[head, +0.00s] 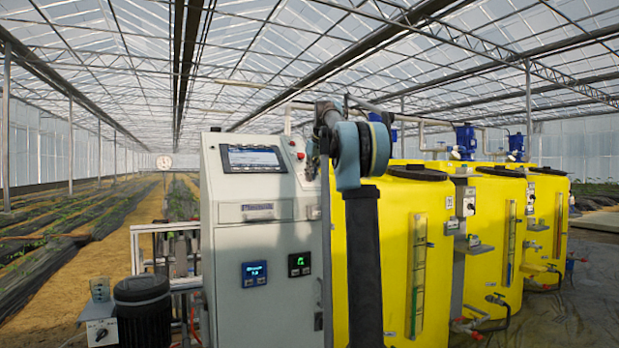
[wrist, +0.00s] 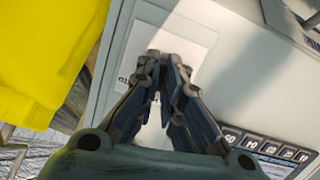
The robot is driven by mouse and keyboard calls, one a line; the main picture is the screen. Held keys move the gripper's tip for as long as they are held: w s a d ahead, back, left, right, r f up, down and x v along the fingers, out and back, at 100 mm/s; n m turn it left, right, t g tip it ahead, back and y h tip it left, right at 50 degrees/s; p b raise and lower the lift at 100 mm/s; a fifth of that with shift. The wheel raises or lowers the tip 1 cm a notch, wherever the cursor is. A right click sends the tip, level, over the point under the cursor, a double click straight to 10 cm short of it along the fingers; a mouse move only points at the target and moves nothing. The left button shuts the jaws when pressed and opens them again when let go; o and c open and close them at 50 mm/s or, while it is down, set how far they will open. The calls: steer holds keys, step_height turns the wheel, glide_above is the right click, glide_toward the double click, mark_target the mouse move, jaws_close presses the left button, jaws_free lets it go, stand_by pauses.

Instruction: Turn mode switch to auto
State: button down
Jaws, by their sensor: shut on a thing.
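The mode switch is hidden between my fingers, so its knob and pointing direction cannot be seen. Its white label plate (wrist: 200,45) lies flat on the pale control cabinet (head: 228,235), with a bit of dark lettering beside my left finger in the wrist view. My gripper (wrist: 165,62) is closed down at the plate, its two dark fingers meeting in a narrow V. In the head view my gripper (head: 313,160) is at the upper right of the cabinet's sloped face, largely side-on and partly behind my arm.
A touchscreen (head: 253,158) sits left of my gripper, and a red button (head: 300,156) is close by. Two small displays, blue (head: 254,273) and green (head: 299,264), are lower on the cabinet. Yellow tanks (head: 405,225) stand right behind my arm. A black motor (head: 142,305) is at left.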

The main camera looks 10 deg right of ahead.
steer(key=m+y, duration=0.1)
steer(key=m, duration=0.4)
steer(key=shift+d, duration=0.1)
steer(key=m, duration=0.4)
steer(key=shift+f+m+y, duration=0.1)
steer(key=shift+m+y, duration=0.3)
stand_by(0.3)
steer(key=c, duration=1.7)
jaws_free()
steer(key=v, duration=1.2)
steer(key=shift+w+d, duration=0.1)
steer(key=shift+d, duration=0.05)
steer(key=shift+f, duration=0.1)
